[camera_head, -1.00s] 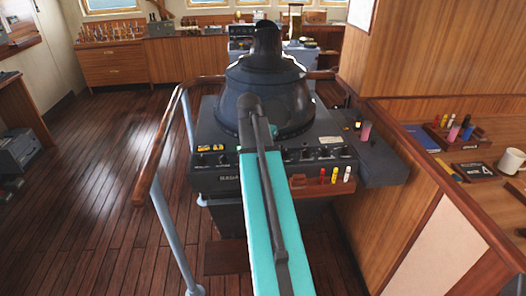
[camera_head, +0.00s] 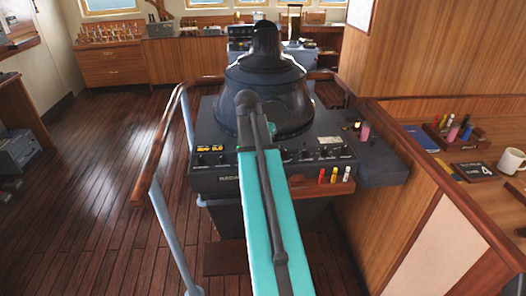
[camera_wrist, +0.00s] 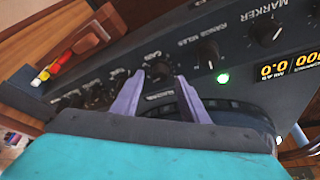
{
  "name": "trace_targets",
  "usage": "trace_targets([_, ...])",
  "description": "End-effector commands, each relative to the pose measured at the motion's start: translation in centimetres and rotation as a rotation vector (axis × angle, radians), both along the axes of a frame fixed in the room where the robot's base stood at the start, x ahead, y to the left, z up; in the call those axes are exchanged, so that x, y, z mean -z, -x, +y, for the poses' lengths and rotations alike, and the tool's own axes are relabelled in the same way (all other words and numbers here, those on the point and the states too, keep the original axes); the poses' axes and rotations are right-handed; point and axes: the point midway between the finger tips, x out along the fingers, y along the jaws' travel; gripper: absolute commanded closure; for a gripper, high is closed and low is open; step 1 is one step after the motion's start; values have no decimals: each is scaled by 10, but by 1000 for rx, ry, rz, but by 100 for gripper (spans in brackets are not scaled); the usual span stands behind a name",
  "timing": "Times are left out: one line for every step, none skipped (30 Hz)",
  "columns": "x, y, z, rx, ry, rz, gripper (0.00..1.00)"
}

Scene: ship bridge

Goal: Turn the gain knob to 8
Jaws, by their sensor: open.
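The radar console (camera_head: 228,181) stands ahead, with a row of knobs along its sloped front panel. In the wrist view the panel appears upside down. A dark knob (camera_wrist: 159,70) beside the label that reads GAIN sits between my gripper's fingertips (camera_wrist: 159,77). My gripper is open, with one purple finger on each side of the knob; I cannot tell whether either finger touches it. The knob's pointer and scale are too small and dark to read. In the head view my teal arm hides my gripper and part of the knob row.
A wooden rack (camera_head: 322,187) of coloured markers juts from the console front. A wooden handrail (camera_head: 157,150) flanks the console.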

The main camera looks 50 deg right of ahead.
Motion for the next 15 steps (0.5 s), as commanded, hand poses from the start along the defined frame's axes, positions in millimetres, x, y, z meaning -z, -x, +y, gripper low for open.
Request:
trace_targets([-4,0,2,0,1,-1,60])
trace_targets([-6,0,3,0,1,-1,60])
trace_targets([-9,1,4,-1,2,-1,60])
trace_targets([-12,1,5,-1,2,-1,60])
trace_targets([-15,1,7,0,2,-1,60])
trace_targets([-19,1,8,0,1,-1,60])
trace_targets([-22,2,9,-1,2,-1,60])
trace_targets([-24,2,10,-1,2,-1,60])
trace_targets([-28,2,12,0,1,-1,60])
trace_targets([-31,3,13,0,1,-1,60])
trace_targets([-34,3,14,0,1,-1,60])
trace_targets([-38,4,15,0,1,-1,60])
trace_targets([-41,4,17,0,1,-1,60])
trace_targets([-44,4,18,0,1,-1,60])
trace_targets([-48,4,19,0,1,-1,60])
